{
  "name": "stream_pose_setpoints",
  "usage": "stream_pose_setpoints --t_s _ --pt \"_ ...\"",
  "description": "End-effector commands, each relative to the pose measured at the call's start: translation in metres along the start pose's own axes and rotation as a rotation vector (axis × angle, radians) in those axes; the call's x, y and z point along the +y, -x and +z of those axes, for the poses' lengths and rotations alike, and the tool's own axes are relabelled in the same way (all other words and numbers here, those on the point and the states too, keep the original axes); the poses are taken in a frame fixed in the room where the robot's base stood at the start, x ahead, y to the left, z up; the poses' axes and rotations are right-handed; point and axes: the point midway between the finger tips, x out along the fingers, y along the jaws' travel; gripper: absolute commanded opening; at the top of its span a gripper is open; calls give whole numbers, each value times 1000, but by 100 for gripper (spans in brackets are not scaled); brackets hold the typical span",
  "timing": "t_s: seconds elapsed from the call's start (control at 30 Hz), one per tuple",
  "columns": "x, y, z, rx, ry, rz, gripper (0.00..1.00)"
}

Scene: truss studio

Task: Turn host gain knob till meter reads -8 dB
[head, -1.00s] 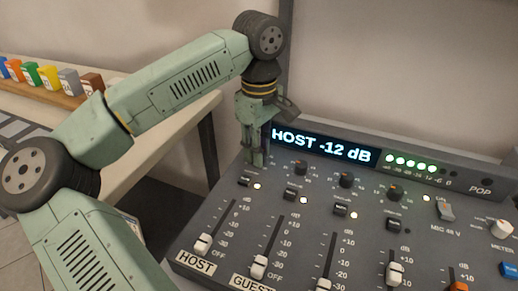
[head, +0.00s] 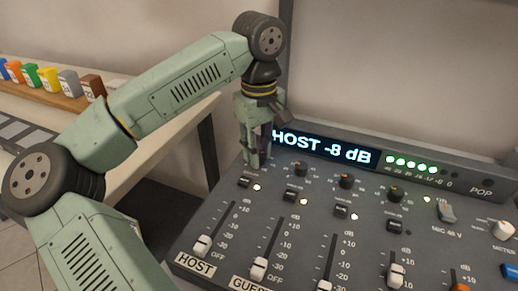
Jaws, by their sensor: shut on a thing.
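The display (head: 325,146) on the mixing console reads "HOST -8 dB" in the head view. My gripper (head: 254,160) points down at the console's top left, above the HOST channel (head: 195,264). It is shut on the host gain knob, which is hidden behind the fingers. The row of green meter lights (head: 411,162) beside the display has several lamps lit. The HOST fader (head: 202,244) stands low on its track.
Other gain knobs (head: 346,182) stand in a row to the right of my gripper. Several faders, such as the GUEST fader (head: 259,267), lie nearer the front. A side table (head: 165,160) with coloured blocks (head: 49,78) is at the left.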

Motion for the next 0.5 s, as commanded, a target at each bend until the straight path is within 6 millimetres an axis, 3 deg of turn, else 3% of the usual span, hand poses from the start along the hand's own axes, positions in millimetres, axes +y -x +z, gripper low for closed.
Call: stream_pose_setpoints --t_s 0.03,0.07,0.37,0.5 --pt "-1 0 0 -1 0 -3 0" --pt "-1 0 0 -1 0 -3 24" --pt "0 0 0 0 1 -1 43" --pt "0 0 0 0 1 -1 43"
